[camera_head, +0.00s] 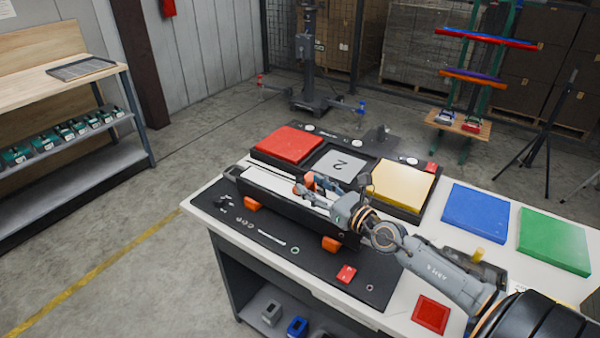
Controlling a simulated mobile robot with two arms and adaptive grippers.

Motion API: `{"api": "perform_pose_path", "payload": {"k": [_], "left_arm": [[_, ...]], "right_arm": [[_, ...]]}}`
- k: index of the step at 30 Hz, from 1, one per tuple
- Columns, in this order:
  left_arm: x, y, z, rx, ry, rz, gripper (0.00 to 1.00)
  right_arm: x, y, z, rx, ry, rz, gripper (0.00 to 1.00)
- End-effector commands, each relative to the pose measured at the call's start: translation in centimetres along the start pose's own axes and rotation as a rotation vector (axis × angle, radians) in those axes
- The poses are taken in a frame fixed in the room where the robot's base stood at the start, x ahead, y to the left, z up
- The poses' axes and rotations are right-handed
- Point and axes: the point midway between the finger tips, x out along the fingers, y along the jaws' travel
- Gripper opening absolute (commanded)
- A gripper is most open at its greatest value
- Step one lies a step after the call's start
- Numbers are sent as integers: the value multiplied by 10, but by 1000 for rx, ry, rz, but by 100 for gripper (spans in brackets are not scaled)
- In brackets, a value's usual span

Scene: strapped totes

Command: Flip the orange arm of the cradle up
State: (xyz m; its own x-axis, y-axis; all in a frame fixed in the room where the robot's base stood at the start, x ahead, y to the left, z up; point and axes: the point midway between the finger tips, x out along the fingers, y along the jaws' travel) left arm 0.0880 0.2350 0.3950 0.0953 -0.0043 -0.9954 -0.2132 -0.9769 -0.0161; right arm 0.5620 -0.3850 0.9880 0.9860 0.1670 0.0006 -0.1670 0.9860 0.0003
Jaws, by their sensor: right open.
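The cradle (285,208) is a long, dark trough on the table, with a white strip along its inside. Orange blocks (252,203) stick out low on its near side. A short orange piece (309,180) stands up at the cradle, beside my right gripper's fingers; it may be the orange arm, but the fingers partly hide it. My right gripper (312,189) is open over the cradle, its arm coming from the lower right. I cannot tell whether its fingers touch the orange piece. My left gripper is not in view.
Behind the cradle, a black tray (323,158) holds red, grey and yellow panels. Blue (475,212) and green (554,241) panels lie to the right. A black mat (283,243) with small parts lies in front. A wooden shelf unit stands at left; the floor between is clear.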

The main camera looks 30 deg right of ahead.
Motion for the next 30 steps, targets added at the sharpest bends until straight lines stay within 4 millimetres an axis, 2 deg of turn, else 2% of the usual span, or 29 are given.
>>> {"api": "perform_pose_path", "payload": {"k": [3,9,15,23,27,30], "left_arm": [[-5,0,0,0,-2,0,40],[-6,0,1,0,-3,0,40],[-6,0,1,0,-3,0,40],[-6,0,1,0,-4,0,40],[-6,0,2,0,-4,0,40],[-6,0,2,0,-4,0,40]], "right_arm": [[20,-1,2,2,-3,-1,45],[42,-1,0,1,-2,-1,45],[51,0,0,0,0,0,45],[51,0,0,0,0,0,45],[51,0,0,0,0,0,16],[51,0,0,0,0,0,0]]}}
